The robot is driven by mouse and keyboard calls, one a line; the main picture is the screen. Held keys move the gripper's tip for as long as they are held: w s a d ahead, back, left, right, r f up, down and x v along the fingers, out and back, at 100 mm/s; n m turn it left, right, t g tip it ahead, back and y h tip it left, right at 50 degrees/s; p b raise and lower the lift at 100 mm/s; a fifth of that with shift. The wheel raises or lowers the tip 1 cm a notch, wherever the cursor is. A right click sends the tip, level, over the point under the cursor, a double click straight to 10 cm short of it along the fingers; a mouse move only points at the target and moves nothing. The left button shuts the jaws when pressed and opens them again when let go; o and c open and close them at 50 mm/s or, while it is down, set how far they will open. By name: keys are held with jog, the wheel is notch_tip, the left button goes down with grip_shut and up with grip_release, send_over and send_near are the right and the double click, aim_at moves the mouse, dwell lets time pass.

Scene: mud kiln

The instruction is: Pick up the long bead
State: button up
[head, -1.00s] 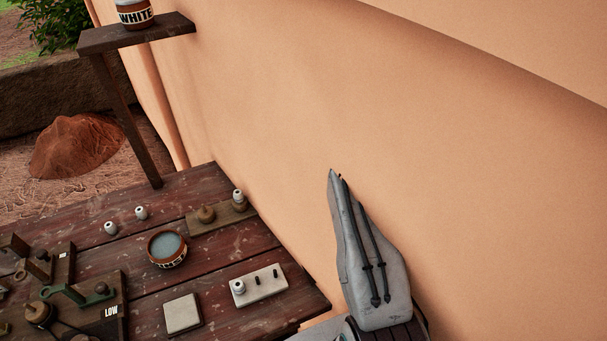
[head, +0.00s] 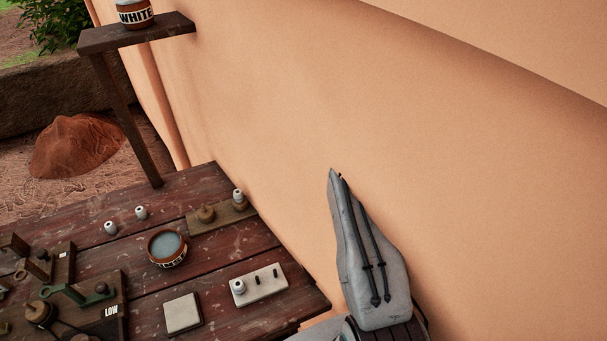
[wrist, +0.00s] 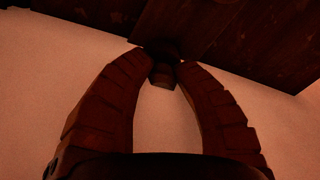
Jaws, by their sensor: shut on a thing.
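The held piece is in front of the pale wall, near the edge of the dark table in that view. The gripper's fingers do not show in the head view, where only a grey part of my arm stands at the right.
The wooden table (head: 215,310) holds white beads (head: 110,227), a bowl (head: 167,248), a pale plate with pegs (head: 262,284), a square tile (head: 183,312) and a wooden board (head: 222,217). The clay wall (head: 450,120) rises close to the right. A shelf (head: 140,33) holds a jar.

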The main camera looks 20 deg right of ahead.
jog(key=shift+r+p, duration=1.15)
jog(key=shift+r, duration=0.85)
jog(key=s+d+r+b, duration=0.1)
jog(key=s+d+r, duration=0.2)
jog(key=s+r, duration=0.4)
jog(key=s, duration=0.4)
jog(key=shift+d, duration=0.25)
jog(key=shift+s+d+b, duration=0.1)
jog(key=shift+b, duration=0.2)
